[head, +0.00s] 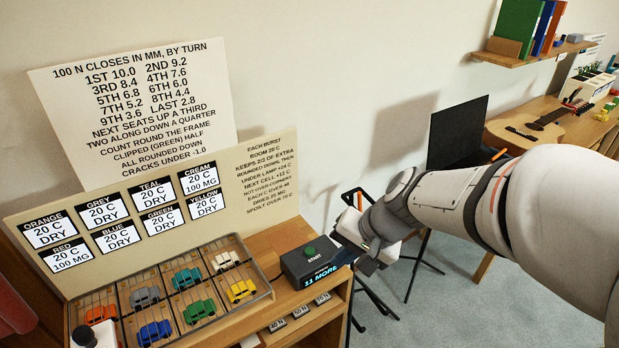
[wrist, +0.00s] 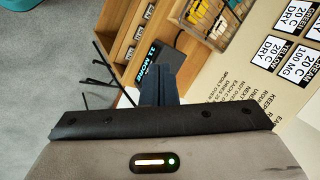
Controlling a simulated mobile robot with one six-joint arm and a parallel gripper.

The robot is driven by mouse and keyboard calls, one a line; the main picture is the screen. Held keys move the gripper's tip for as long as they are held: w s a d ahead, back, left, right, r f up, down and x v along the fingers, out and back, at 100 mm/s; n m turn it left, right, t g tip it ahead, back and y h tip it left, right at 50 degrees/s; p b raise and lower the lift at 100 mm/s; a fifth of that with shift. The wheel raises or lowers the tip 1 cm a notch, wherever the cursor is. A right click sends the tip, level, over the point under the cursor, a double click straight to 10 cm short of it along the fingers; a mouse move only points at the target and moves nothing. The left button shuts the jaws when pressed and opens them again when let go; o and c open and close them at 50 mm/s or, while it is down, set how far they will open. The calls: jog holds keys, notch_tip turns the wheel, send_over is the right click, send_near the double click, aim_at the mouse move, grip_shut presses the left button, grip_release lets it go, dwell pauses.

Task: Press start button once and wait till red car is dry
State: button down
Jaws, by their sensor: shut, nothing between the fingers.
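The start box (head: 316,264) is dark, with a green button (head: 309,250) on top and a lit display reading "11 MORE". My gripper (head: 351,256) is just right of the box; I cannot tell whether it touches it. In the wrist view my shut, empty fingers (wrist: 160,88) point at the box (wrist: 157,60) and hide part of it. The red car is not visible; a white lamp-like thing with a black knob (head: 84,336) covers the tray's front left corner. The red label (head: 67,256) reads 20 C, 100 MG.
The wire-divided tray (head: 265,293) holds orange, grey, teal, cream, blue, green and yellow cars. The cream label (head: 199,179) reads 100 MG; the others read DRY. A notice board (head: 225,110) stands behind. A black stand (head: 368,300) is below my gripper.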

jog(key=w+a+m+t+y+p, duration=0.25)
jog(key=w+a+m, duration=0.3)
jog(key=w, duration=0.35)
jog(key=m+t+p, duration=0.2)
jog(key=m+p, duration=0.1)
jog(key=m, duration=0.6)
send_over(313, 253)
notch_tip(313, 253, down, 7)
jog(key=shift+n+h, duration=0.25)
jog(key=shift+h, duration=0.2)
jog(key=shift+f+b, duration=0.15)
jog(key=shift+b, duration=0.15)
notch_tip(313, 253, down, 8)
jog(key=b, duration=0.4)
jog(key=shift+r+b, duration=0.25)
jog(key=shift+b, duration=0.15)
jog(key=shift+f+b, duration=0.55)
jog(key=shift+b, duration=0.25)
jog(key=shift+f, duration=0.1)
jog(key=shift+f+b, duration=0.35)
jog(key=shift+b, duration=0.4)
